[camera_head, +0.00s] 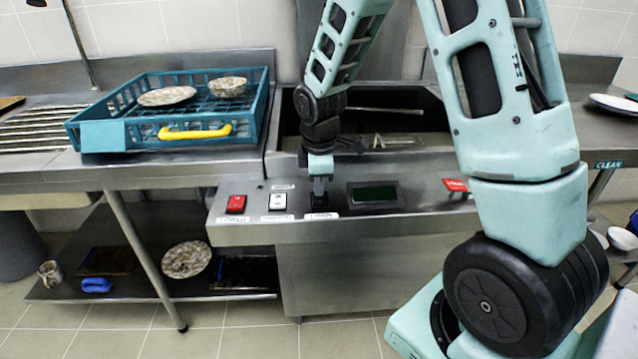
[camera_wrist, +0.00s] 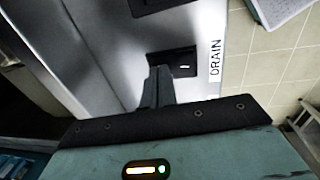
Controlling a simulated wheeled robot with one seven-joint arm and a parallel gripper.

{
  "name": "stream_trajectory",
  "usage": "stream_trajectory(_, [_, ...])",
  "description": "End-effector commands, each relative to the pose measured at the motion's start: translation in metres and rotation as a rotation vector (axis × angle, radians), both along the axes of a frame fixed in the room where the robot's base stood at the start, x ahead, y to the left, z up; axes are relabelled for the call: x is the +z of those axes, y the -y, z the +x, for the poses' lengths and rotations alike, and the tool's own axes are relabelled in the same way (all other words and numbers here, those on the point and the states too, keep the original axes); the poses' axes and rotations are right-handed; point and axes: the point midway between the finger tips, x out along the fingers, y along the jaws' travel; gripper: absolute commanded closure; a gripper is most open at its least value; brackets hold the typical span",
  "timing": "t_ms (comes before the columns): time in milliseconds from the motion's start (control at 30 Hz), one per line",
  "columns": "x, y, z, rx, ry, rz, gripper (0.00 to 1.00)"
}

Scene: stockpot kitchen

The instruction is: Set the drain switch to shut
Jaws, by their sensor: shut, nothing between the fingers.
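The drain switch (camera_wrist: 183,63) is a small black rocker set in the steel control panel, beside a white label (camera_wrist: 215,62) reading DRAIN. In the head view the drain switch (camera_head: 320,206) sits between a white switch and a dark display, partly hidden by my gripper (camera_head: 319,190). My gripper (camera_wrist: 158,74) is shut and empty, fingers pointing at the panel. Its tips overlap one end of the switch in the wrist view. I cannot tell whether they touch it, nor which way the rocker is set.
The panel (camera_head: 245,234) also carries a red switch (camera_head: 236,204), a white switch (camera_head: 278,201), a display (camera_head: 374,195) and a red item (camera_head: 455,184). A blue rack (camera_head: 100,137) with dishes stands at the left. An open steel basin lies behind the panel.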

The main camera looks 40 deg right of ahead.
Motion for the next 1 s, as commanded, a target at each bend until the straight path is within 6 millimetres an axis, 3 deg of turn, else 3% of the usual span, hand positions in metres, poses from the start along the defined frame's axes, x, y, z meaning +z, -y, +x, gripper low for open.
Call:
stream_trajectory(767, [0.004,-0.009,-0.013,0.0,-0.002,0.0,1.0])
stream_trajectory(1000, [0.022,-0.012,-0.008,0.001,-0.002,0.001,1.0])
